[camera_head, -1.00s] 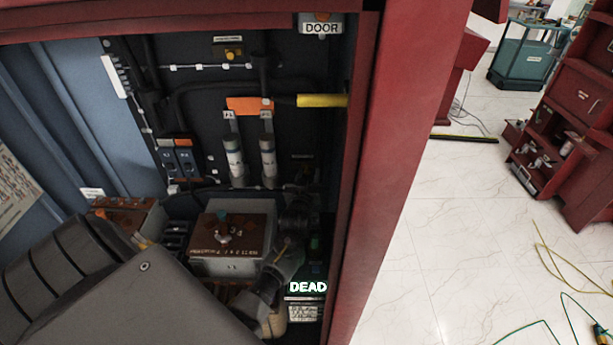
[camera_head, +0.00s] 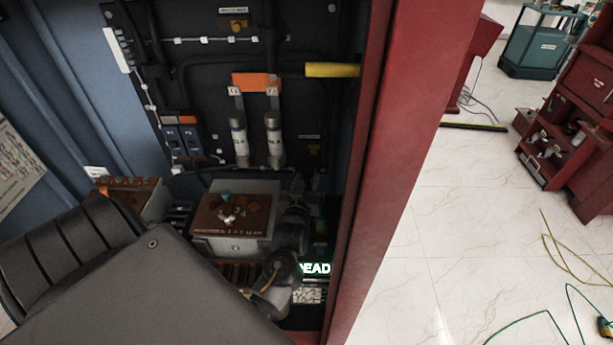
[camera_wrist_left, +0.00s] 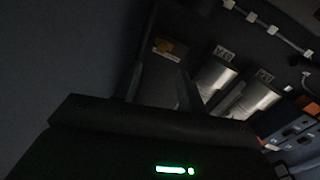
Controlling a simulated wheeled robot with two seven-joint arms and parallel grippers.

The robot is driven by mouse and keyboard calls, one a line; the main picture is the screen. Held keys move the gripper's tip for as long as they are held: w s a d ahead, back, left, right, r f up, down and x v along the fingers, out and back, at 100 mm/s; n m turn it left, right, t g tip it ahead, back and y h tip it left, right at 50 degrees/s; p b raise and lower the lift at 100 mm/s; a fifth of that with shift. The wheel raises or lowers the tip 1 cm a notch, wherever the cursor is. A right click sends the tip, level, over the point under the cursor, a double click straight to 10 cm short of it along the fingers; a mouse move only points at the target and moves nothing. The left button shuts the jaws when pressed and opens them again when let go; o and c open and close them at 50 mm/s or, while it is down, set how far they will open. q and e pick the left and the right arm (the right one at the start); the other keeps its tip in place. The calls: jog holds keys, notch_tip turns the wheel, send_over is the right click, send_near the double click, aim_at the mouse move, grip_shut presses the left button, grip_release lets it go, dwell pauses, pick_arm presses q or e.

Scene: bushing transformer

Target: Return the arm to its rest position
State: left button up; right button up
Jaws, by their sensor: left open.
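My left arm (camera_head: 140,285) comes in from the lower left of the head view and reaches into the red cabinet. My left gripper (camera_wrist_left: 160,78) is open in the wrist view, with two dark fingers apart and nothing seen between them. In the head view its fingers are hard to make out among the dark parts low in the cabinet. My right gripper is not in view.
The red cabinet post (camera_head: 405,150) bounds the opening on the right. A brown-topped box (camera_head: 235,218) sits inside near my arm, with a lit "DEAD" sign (camera_head: 316,268) to its lower right. A yellow bar (camera_head: 332,70) is higher up. Tiled floor (camera_head: 460,240) lies outside, with cables.

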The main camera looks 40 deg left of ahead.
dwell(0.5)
pick_arm(q)
jog(key=s+d+f+m+g+h, duration=0.2)
jog(key=s+d, duration=0.1)
jog(key=s+d+f+m+g+h, duration=0.1)
jog(key=s+d+f+h, duration=0.1)
jog(key=s+d+f, duration=0.1)
jog(key=s+d+f+m+g+h, duration=0.2)
jog(key=s+d+f+h, duration=0.1)
jog(key=s, duration=0.2)
jog(key=shift+s+d+m+g, duration=0.15)
jog(key=shift+m+g, duration=0.15)
jog(key=s+d+f+m+g+h, duration=0.15)
jog(key=s+g, duration=0.25)
jog(key=s, duration=0.4)
jog(key=s+d+f+m+g, duration=0.2)
jog(key=s+d+g, duration=0.1)
jog(key=s, duration=0.5)
notch_tip(320, 180, down, 29)
jog(key=s+g+b, duration=0.1)
jog(key=s, duration=0.2)
jog(key=s+a+f+g, duration=0.1)
jog(key=s+a+f, duration=0.2)
jog(key=s+f, duration=1)
jog(key=shift+s+a+f+b, duration=0.15)
jog(key=shift+s+f+b, duration=0.2)
jog(key=shift+s, duration=0.7)
